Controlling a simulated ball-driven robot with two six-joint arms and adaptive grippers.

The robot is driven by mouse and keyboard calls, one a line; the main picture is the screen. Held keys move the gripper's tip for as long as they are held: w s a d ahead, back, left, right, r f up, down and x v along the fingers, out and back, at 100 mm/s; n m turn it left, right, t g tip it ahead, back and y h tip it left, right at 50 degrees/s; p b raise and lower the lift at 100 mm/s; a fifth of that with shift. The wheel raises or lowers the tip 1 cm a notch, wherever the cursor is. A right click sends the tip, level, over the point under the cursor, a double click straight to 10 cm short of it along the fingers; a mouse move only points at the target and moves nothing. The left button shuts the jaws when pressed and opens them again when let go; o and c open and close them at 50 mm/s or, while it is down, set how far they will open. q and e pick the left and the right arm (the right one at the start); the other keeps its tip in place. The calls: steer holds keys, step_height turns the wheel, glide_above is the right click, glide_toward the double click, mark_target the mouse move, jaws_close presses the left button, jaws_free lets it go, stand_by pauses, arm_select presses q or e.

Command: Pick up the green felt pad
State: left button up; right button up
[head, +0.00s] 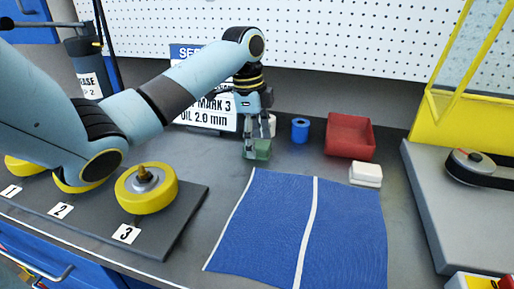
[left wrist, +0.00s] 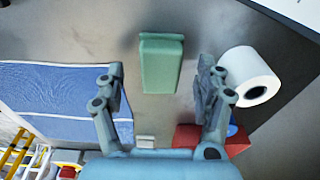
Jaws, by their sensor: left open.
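The green felt pad (head: 263,151) is a small green block on the grey bench, behind the blue mat. My left gripper (head: 256,146) points down right over it and partly hides it in the head view. In the left wrist view the pad (left wrist: 160,65) lies ahead, between the lines of the two spread fingers of the left gripper (left wrist: 161,75). Clear gaps show on both sides of it, and no finger touches it in that view. My right gripper is not in view.
A white roll (left wrist: 250,77) stands close beside one finger. A blue spool (head: 300,131), a red bin (head: 349,136) and a white block (head: 366,174) are to the right. The blue mat (head: 275,230) lies in front. Yellow wheels (head: 147,190) sit at left.

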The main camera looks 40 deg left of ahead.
mark_target(261, 143)
arm_select(q)
steer(key=shift+f, duration=0.7)
steer(key=c, duration=1.2)
steer(key=shift+r, duration=0.15)
steer(key=r, duration=0.4)
steer(key=shift+w+d+r, duration=0.1)
steer(key=shift+w+d, duration=0.05)
steer(key=shift+w, duration=0.1)
steer(key=w+d+r, duration=0.4)
steer(key=w+d, duration=0.1)
steer(key=w+d+r, duration=0.2)
steer(key=w, duration=0.1)
steer(key=shift+w+d+r, duration=0.2)
steer(key=shift+d+r, duration=0.1)
